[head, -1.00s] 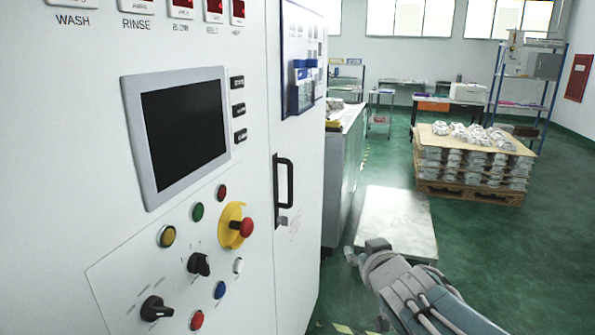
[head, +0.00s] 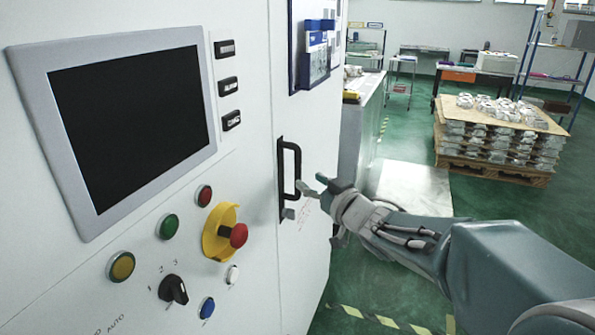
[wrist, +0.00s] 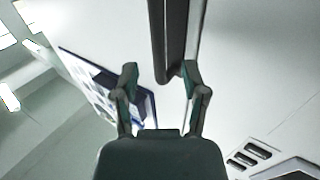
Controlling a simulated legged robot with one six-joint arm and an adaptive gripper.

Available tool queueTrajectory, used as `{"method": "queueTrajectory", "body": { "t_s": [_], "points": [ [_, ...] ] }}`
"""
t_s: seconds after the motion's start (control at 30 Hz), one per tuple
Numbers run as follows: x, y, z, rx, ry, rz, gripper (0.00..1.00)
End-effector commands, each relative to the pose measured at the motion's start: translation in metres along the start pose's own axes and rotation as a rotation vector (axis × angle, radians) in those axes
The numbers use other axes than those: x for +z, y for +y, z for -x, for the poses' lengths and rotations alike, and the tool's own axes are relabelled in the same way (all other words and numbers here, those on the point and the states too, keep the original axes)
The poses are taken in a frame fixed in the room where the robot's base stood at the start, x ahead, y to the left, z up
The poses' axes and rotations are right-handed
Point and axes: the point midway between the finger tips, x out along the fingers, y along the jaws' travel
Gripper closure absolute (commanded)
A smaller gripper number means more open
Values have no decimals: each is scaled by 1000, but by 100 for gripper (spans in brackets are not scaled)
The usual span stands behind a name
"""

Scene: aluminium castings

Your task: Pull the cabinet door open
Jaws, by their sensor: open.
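The white cabinet door (head: 312,110) has a black vertical bar handle (head: 286,172) near its left edge, and the door looks shut. My gripper (head: 311,185) is just to the right of the handle, at about its lower half. In the wrist view my gripper (wrist: 160,82) is open, one finger on each side. The dark handle (wrist: 168,40) runs down from the top of that view, and its end reaches the space between the fingertips. I cannot tell whether a finger touches it.
Left of the door is a control panel with a dark screen (head: 130,125), buttons and a red emergency stop (head: 238,235). Blue holders (head: 316,55) hang on the door. A pallet of castings (head: 495,140) stands at the right. Green floor lies between.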

Motion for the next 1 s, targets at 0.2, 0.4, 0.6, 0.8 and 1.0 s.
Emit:
{"method": "queueTrajectory", "body": {
  "t_s": [0.2,0.4,0.6,0.8,1.0],
  "points": [
    [1,-1,-39,-2,-1,0,43],
    [0,0,-55,0,0,0,43],
    [0,0,-57,1,0,0,43],
    [0,0,-57,1,0,0,97],
    [0,0,-57,1,0,0,100]
  ]
}}
